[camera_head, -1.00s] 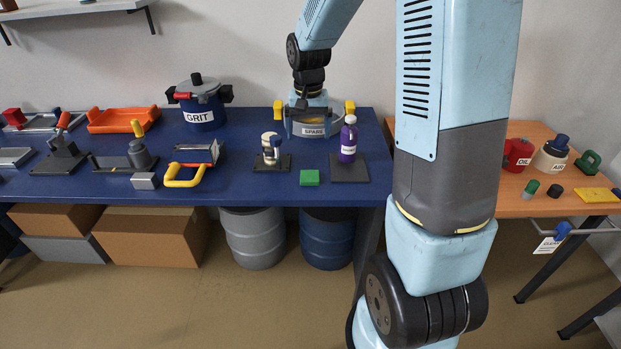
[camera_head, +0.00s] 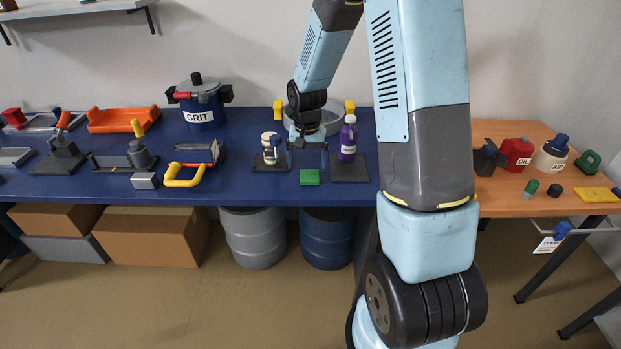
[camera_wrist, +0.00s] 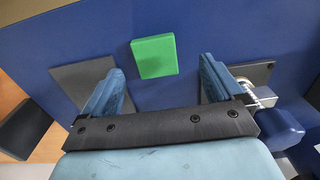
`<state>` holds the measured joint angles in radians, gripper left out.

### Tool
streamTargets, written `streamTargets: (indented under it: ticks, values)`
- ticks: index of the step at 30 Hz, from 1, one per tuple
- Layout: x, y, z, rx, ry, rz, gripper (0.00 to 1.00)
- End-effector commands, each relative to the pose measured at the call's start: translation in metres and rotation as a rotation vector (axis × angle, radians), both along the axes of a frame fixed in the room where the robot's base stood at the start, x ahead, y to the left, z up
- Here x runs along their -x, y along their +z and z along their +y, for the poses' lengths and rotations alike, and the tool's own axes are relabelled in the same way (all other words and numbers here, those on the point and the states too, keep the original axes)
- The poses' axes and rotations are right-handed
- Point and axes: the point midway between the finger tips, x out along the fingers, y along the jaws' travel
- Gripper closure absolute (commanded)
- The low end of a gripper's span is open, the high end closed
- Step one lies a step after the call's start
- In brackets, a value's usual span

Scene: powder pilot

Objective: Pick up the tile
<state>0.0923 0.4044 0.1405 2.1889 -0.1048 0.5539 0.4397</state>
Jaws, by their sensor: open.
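The tile is a flat green square (camera_head: 309,177) lying on the blue table near its front edge. In the wrist view the green tile (camera_wrist: 154,56) shows whole, ahead of the fingertips and roughly between their lines. My gripper (camera_head: 308,159) hangs above and slightly behind the tile, pointing down. In the wrist view my gripper (camera_wrist: 162,72) has its two blue fingers wide apart with nothing between them. A gap remains between fingers and tile.
A purple bottle (camera_head: 348,140) on a dark plate stands right of the tile. A cream and dark fixture (camera_head: 270,150) on another dark plate stands left. A round pan (camera_head: 328,113) is behind my gripper.

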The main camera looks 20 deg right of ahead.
Motion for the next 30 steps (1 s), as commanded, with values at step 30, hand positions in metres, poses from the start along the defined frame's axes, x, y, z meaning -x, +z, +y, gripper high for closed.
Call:
streamTargets:
  ticks: [30]
  values:
    - [-0.003,-0.049,-0.009,0.000,-0.001,0.000,0.33]
